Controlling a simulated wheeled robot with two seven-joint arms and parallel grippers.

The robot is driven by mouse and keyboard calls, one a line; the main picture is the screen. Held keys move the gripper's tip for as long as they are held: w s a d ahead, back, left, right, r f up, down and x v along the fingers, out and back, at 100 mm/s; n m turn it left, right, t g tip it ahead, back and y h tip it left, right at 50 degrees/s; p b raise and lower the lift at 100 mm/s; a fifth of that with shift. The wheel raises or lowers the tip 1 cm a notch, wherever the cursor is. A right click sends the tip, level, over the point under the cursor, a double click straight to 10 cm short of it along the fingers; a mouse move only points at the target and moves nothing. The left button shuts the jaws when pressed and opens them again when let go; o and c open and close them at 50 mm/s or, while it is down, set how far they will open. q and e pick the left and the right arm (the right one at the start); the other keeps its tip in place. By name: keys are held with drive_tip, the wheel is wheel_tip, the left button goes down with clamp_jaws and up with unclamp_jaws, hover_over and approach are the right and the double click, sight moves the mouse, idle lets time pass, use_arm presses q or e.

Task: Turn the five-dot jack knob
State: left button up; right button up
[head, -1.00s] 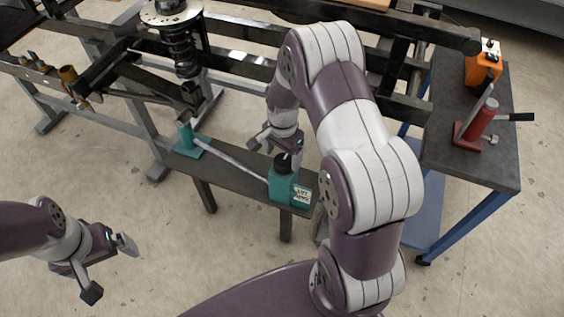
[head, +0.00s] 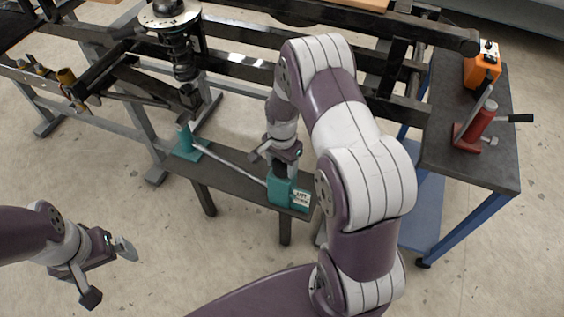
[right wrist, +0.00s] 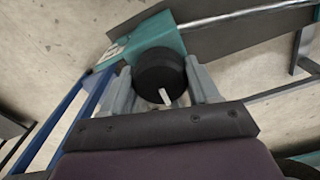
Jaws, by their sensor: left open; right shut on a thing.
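The black jack knob (right wrist: 160,76) has a white pointer mark on it. It sits on top of a teal pump box (head: 281,191), which also shows in the right wrist view (right wrist: 151,37). The box carries a white label (head: 300,197) and stands at the right end of a dark bench. My right gripper (right wrist: 160,84) is shut on the knob, one finger on each side, from above. In the head view my right gripper (head: 283,166) mostly hides the knob. I cannot make out the dots. My left gripper (head: 108,270) is open and empty over the floor at lower left.
A metal rod (head: 232,164) runs from the box to a teal jack foot (head: 186,145) on the dark bench (head: 225,179). A spring strut (head: 182,45) hangs on the frame behind. A side table (head: 450,165) at right holds a red jack (head: 476,128) and an orange box (head: 482,70).

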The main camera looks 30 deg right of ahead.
drive_tip(key=n+p, duration=0.2)
drive_tip(key=n, duration=0.1)
drive_tip(key=shift+r, duration=0.2)
drive_tip(key=n+p, duration=0.2)
drive_tip(key=n, duration=0.3)
drive_tip(key=shift+p, duration=0.3)
drive_tip(key=n+p, duration=0.1)
drive_tip(key=n, duration=0.3)
drive_tip(key=shift+f+p, duration=0.1)
drive_tip(key=shift+p, duration=0.2)
drive_tip(key=n+p, duration=0.1)
drive_tip(key=n, duration=0.4)
drive_tip(key=shift+d+n, duration=0.1)
drive_tip(key=shift+n, duration=0.3)
drive_tip(key=n+p, duration=0.1)
drive_tip(key=n, duration=0.3)
drive_tip(key=shift+n, duration=0.3)
drive_tip(key=n+p, duration=0.1)
drive_tip(key=n, duration=0.9)
drive_tip(key=shift+w+p, duration=0.1)
drive_tip(key=shift+p, duration=0.25)
drive_tip(key=n, duration=0.4)
drive_tip(key=shift+n, duration=0.4)
drive_tip(key=shift+w, duration=0.1)
